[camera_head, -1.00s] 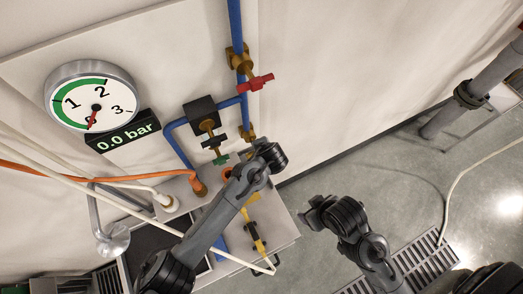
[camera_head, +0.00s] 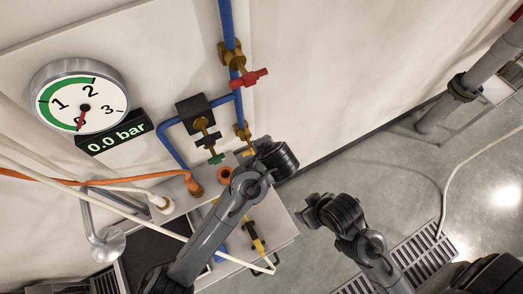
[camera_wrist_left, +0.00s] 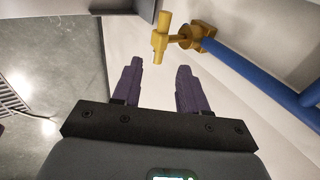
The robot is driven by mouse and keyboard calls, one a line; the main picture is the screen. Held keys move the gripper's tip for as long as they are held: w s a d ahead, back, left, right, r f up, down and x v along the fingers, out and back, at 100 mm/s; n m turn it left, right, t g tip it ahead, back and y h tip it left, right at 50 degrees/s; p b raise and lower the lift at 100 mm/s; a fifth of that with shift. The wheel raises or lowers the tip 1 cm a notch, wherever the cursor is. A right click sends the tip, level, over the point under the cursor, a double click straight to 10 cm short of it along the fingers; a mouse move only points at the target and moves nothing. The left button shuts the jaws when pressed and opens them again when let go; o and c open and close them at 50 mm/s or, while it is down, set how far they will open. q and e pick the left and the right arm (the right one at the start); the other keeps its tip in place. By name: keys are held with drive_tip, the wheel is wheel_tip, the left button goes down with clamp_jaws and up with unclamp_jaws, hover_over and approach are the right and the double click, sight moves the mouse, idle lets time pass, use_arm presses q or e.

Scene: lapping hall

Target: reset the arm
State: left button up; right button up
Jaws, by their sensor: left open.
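My left arm rises from the bottom of the head view to its dark wrist end (camera_head: 272,160), in front of the wall fittings; its fingers are hidden there. In the left wrist view, the two purple fingers of my left gripper (camera_wrist_left: 158,88) are spread apart with nothing between them. A brass T-shaped handle (camera_wrist_left: 161,40) on a blue pipe (camera_wrist_left: 250,65) lies beyond the fingertips, apart from them. My right arm's dark end (camera_head: 325,212) hangs over the floor at lower right in the head view; its fingers cannot be made out.
A round gauge (camera_head: 80,97) and a display (camera_head: 111,131) reading 0.0 bar are on the left. A red valve handle (camera_head: 248,78) and a green one (camera_head: 216,159) sit by blue pipes. Hoses (camera_head: 95,181) cross the left side. Open floor with a drain grate (camera_head: 415,262) lies right.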

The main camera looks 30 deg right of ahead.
idle(0.3)
use_arm(q)
drive_tip(key=s+a+f+n+g+p, duration=0.1)
drive_tip(key=s+a+f+n+g, duration=0.2)
drive_tip(key=s+a+f, duration=0.4)
drive_tip(key=s+a+f+n+g+p, duration=0.1)
drive_tip(key=s+a+f+n+g, duration=0.15)
drive_tip(key=s+a+f, duration=0.55)
drive_tip(key=s+a+r+n+p, duration=0.1)
drive_tip(key=s+a+r+n, duration=0.2)
drive_tip(key=a, duration=0.5)
drive_tip(key=s+a+r+n, duration=0.1)
drive_tip(key=s+a+n, duration=0.35)
drive_tip(key=a, duration=0.35)
drive_tip(key=w+a+r+n+t, duration=0.2)
drive_tip(key=a+r, duration=0.4)
drive_tip(key=r, duration=0.1)
drive_tip(key=shift+w+a+r+n+y, duration=0.3)
drive_tip(key=shift+w+r+n, duration=0.1)
